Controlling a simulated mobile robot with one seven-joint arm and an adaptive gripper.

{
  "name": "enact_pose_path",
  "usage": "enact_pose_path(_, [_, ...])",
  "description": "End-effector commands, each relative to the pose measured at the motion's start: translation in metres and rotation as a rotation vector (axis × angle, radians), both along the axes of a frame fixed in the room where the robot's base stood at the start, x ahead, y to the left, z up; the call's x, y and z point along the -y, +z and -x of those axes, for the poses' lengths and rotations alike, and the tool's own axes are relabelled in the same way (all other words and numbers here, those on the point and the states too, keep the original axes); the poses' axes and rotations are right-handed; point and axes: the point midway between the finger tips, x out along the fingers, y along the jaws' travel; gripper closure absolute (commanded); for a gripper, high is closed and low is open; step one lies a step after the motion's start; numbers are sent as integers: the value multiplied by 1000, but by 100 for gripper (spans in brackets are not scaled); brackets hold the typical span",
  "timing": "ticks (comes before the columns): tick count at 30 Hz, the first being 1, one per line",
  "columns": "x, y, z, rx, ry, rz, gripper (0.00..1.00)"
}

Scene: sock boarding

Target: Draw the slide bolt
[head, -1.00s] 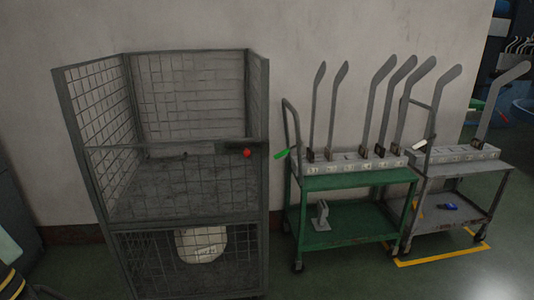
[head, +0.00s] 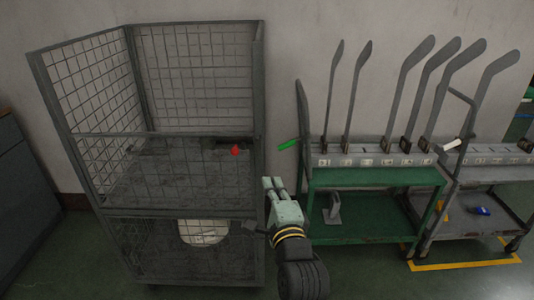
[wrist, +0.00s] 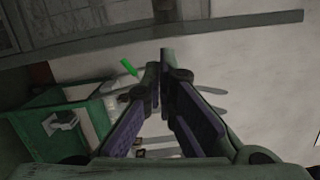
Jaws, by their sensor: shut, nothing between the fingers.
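The slide bolt appears as a dark bar with a red knob (head: 235,151) at the right end of the front rail of a grey mesh cage trolley (head: 170,215). The knob is not visible in the wrist view. My gripper (head: 273,182) is shut and empty, below and to the right of the knob, just right of the cage's right front post. In the wrist view my gripper's fingertips (wrist: 160,72) meet near the middle. Cage bars (wrist: 200,30) cross the top of that view. I cannot tell whether the bolt is fully engaged.
A green cart (head: 375,178) with upright grey sock boards (head: 403,90) stands right of the cage. A grey cart (head: 480,192) stands farther right. A pale sack (head: 203,232) lies in the cage's lower part.

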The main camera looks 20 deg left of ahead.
Motion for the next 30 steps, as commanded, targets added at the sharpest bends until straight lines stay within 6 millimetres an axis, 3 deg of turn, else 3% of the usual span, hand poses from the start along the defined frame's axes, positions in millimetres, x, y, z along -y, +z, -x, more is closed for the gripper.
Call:
enact_pose_path(14, [-2, -1, -7, -7, -1, -5, 100])
enact_pose_path(19, [-14, 2, -29, -8, 1, -7, 100])
enact_pose_path(28, [-43, 6, -87, -8, 1, -6, 100])
enact_pose_path(30, [-54, 7, -89, -7, 4, -4, 100])
